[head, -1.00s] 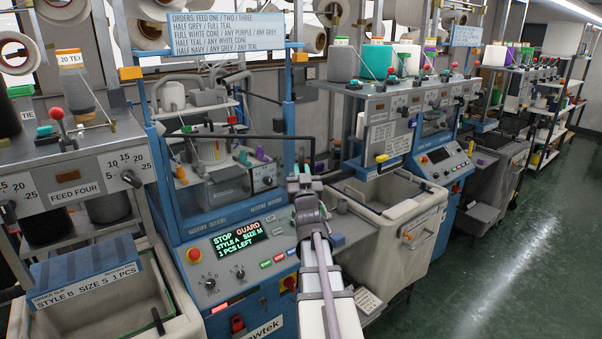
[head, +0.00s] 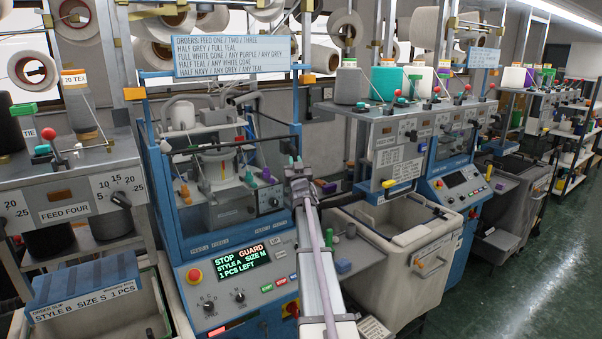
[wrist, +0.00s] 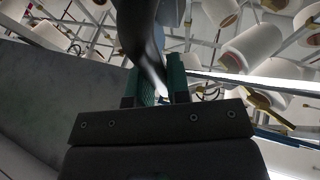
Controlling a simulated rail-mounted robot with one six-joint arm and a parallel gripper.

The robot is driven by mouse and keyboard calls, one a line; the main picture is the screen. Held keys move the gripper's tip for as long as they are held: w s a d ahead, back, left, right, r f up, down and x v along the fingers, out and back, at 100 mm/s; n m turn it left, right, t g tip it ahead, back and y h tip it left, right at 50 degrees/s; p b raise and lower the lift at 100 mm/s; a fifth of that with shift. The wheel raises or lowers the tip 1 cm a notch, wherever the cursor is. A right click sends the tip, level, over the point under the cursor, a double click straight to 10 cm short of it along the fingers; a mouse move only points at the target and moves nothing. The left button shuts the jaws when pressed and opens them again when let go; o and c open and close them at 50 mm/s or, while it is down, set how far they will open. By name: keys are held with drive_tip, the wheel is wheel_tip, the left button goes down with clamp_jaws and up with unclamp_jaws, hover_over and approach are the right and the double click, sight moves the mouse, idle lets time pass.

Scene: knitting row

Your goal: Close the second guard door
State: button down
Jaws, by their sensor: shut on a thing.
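The guard door (head: 228,146) shows as a clear panel with a dark top rail at the blue-framed knitting machine (head: 155,200). Its rail crosses the front of the opening, and the needle bed and yarn parts show behind it. My gripper (head: 295,164) is at the door's right side, near the right blue post. In the wrist view, the green-padded fingers (wrist: 160,86) are shut on a dark curved bar, the door handle (wrist: 143,45). My gripper and arm hide the door's lower right edge. The machine's display (head: 240,259) reads STOP GUARD, STYLE A SIZE M, 1 PCS LEFT.
A control panel with a red stop button (head: 194,276) lies below the door. Another blue machine (head: 450,187) stands beyond. The green floor at far right is clear.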

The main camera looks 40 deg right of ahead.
drive_tip(key=w, duration=0.2)
drive_tip(key=w+d, duration=0.1)
drive_tip(key=shift+w+d, duration=0.15)
drive_tip(key=shift+w, duration=0.2)
drive_tip(key=shift+w+r, duration=0.1)
drive_tip(key=c, duration=1.5)
unclamp_jaws()
drive_tip(key=shift+w, duration=0.1)
drive_tip(key=shift+o, duration=0.7)
drive_tip(key=shift+w, duration=0.1)
drive_tip(key=shift+o, duration=1.3)
drive_tip(key=shift+d, duration=0.1)
